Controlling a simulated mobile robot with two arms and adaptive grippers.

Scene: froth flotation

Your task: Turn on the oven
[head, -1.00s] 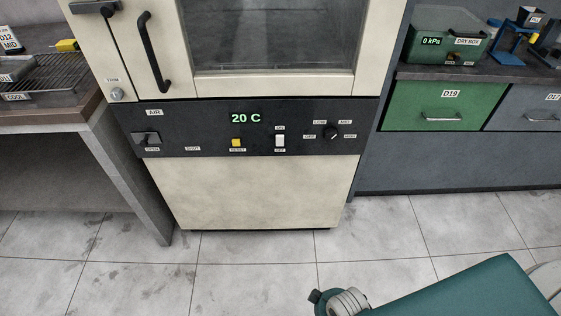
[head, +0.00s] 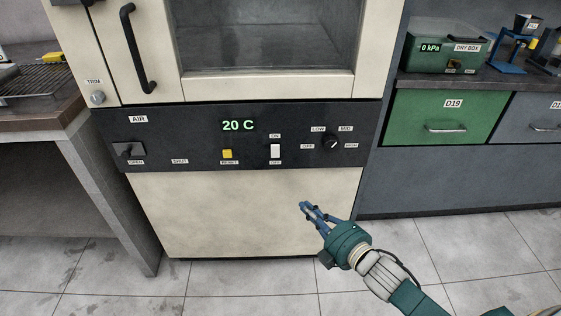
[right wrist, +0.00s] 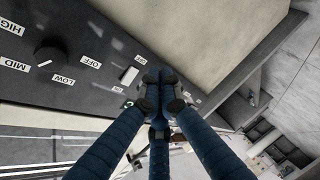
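The oven (head: 250,210) is cream with a black control panel (head: 205,155) below its windowed door. Its display (head: 238,125) reads 20 C. A white switch (head: 275,151) sits between ON and OFF labels; it also shows in the right wrist view (right wrist: 130,75). A black knob (head: 331,144) is ringed by OFF, LOW, MID and HIGH labels; its exact setting is unclear. My right gripper (head: 308,208) is in front of the lower cream panel, below the switch and knob. Its blue fingers (right wrist: 161,97) are drawn together with nothing visible between them. My left gripper is out of view.
A yellow RESET button (head: 227,154) sits left of the switch, and an AIR lever (head: 128,149) is at the panel's left end. A workbench (head: 75,115) stands to the left. A green drawer (head: 440,129) and the dry box (head: 447,48) are to the right. Tiled floor lies in front.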

